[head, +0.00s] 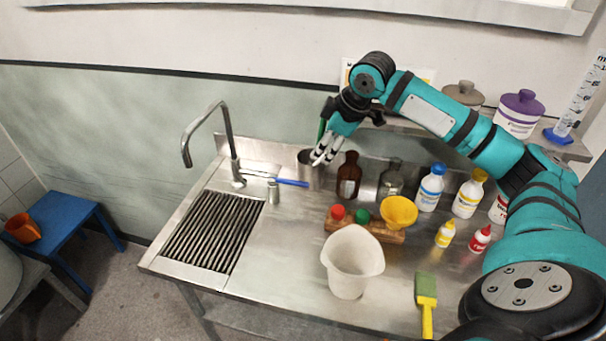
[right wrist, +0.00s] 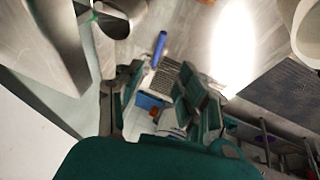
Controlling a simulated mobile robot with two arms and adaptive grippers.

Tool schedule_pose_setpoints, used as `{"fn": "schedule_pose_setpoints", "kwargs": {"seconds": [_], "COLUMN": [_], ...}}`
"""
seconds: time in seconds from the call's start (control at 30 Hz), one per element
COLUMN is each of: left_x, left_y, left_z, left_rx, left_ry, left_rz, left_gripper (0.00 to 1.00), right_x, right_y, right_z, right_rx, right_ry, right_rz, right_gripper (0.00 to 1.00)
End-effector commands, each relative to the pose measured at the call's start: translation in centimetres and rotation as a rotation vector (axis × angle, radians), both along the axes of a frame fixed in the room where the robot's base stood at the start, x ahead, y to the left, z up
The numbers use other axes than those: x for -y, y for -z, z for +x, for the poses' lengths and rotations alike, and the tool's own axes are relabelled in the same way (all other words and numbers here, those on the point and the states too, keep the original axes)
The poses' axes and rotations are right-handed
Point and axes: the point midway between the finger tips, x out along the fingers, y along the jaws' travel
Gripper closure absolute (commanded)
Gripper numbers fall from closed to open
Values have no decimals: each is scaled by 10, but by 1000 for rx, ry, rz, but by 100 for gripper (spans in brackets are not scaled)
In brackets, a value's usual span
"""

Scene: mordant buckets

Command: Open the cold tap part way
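The steel gooseneck tap (head: 229,135) stands at the back of the sink counter, its spout curving left over the slatted drainer (head: 212,230). A blue lever (head: 292,183) extends to the right near the tap's base, and it also shows in the right wrist view (right wrist: 159,46). My right gripper (head: 321,158) is above the back of the counter, to the right of the lever and apart from it. Its fingers (right wrist: 158,85) are spread with nothing between them. My left gripper is out of view.
A steel beaker (head: 307,172) stands just below my right gripper, with a brown bottle (head: 348,178) to its right. A small steel cylinder (head: 272,192) is near the lever. A white pitcher (head: 351,262) stands in front. The counter's middle left is clear.

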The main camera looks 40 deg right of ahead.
Motion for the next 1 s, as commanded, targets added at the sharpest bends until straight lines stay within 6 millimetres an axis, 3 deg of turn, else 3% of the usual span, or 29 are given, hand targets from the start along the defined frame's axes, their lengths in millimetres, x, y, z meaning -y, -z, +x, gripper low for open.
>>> {"fn": "schedule_pose_setpoints", "kwargs": {"seconds": [0.1,0.27,0.37,0.67,1.0], "left_x": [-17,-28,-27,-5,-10], "left_y": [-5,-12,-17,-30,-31], "left_z": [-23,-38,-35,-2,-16], "left_rx": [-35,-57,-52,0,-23], "left_ry": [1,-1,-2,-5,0], "left_rz": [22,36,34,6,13], "left_gripper": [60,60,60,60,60], "right_x": [-4,-8,-10,-17,-18], "right_y": [21,53,73,124,142], "right_z": [9,24,33,56,63], "right_rx": [-5,-5,-4,-2,0], "right_ry": [-1,-1,1,0,1], "right_rz": [2,2,3,1,-1], "right_gripper": [62,62,62,62,62]}}
